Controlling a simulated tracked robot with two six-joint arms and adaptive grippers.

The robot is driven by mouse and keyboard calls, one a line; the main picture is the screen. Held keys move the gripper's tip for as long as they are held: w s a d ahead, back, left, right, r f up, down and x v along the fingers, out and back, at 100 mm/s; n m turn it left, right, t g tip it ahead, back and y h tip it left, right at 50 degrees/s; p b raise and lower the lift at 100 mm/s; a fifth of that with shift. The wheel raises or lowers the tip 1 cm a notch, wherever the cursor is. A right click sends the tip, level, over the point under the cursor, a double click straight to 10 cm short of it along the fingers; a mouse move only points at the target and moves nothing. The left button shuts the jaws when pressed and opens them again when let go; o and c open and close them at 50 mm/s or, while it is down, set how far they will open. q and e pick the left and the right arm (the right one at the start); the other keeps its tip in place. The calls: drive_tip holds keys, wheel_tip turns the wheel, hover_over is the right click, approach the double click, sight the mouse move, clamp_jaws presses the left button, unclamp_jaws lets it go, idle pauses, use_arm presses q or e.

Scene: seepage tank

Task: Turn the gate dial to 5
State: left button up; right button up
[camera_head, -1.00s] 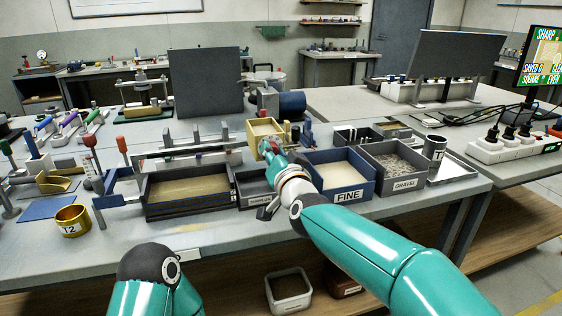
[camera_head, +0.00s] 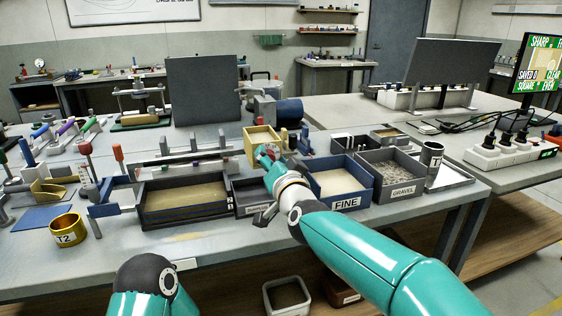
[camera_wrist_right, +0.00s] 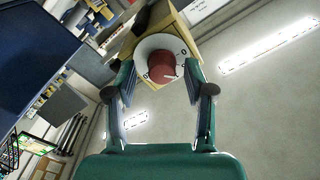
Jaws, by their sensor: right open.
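The gate dial is a dark red knob (camera_wrist_right: 162,67) on a white numbered face (camera_wrist_right: 152,45), fixed to a yellow box (camera_head: 262,137). In the head view it is mostly hidden by my right gripper (camera_head: 268,157). In the right wrist view my right gripper (camera_wrist_right: 160,76) is open, with one finger on each side of the knob as seen; contact cannot be told. A pale mark shows on the knob, but the number it points to is too small to read. My left arm shows at the bottom of the head view; its gripper is out of view.
Below the box stand a dark tray of sand (camera_head: 185,219), a blue FINE bin (camera_head: 346,204) and a GRAVEL bin (camera_head: 403,191). A brass T2 cup (camera_head: 67,231) stands at the left. A dark upright panel (camera_head: 207,92) is behind the box.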

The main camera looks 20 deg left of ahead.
drive_tip(key=v, duration=1.2)
drive_tip(key=shift+f, duration=0.1)
